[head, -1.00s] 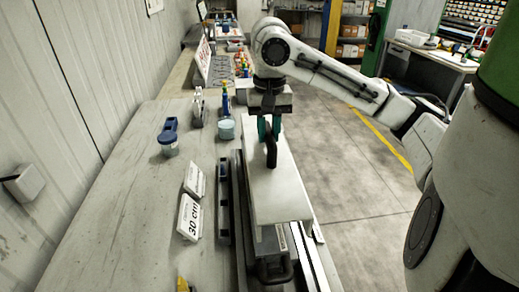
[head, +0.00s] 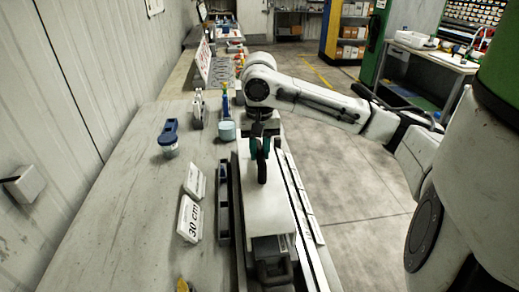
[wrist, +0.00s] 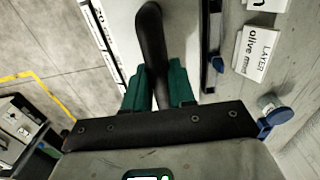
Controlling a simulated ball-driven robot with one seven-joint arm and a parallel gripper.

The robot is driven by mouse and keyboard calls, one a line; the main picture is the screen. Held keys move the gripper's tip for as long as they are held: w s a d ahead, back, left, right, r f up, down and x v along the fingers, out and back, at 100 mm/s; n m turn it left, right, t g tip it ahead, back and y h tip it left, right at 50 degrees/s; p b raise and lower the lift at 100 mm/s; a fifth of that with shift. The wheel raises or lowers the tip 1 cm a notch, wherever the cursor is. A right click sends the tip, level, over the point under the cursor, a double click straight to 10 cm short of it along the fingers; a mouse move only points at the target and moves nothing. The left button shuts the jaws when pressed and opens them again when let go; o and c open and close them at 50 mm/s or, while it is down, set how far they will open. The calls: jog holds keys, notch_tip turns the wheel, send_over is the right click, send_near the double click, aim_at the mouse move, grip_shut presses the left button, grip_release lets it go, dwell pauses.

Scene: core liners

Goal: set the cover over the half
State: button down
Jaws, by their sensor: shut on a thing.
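The cover (head: 268,212) is a long white box-like piece with a black upright handle (head: 263,170). My gripper (head: 262,150) has teal fingers and is shut on that handle. In the wrist view, the fingers (wrist: 159,90) close around the black handle (wrist: 152,45), with the white cover (wrist: 184,40) below it. The cover lies lengthwise above a dark rail bed along the bench's right side. The half is not clearly visible; the cover hides what is under it. I cannot tell whether the cover touches anything beneath.
A dark block with a handle (head: 272,268) sits at the bed's near end. A light scale strip (head: 300,205) runs along the right. A narrow dark tray (head: 224,205), label stands (head: 188,218), a blue-lidded jar (head: 168,140) and a pale blue cup (head: 227,131) stand left. The left bench is mostly clear.

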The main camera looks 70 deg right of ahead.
jog(key=shift+f, duration=0.55)
jog(key=c, duration=0.9)
grip_release()
jog(key=shift+c, duration=0.2)
notch_tip(320, 180, up, 13)
jog(key=shift+r, duration=0.1)
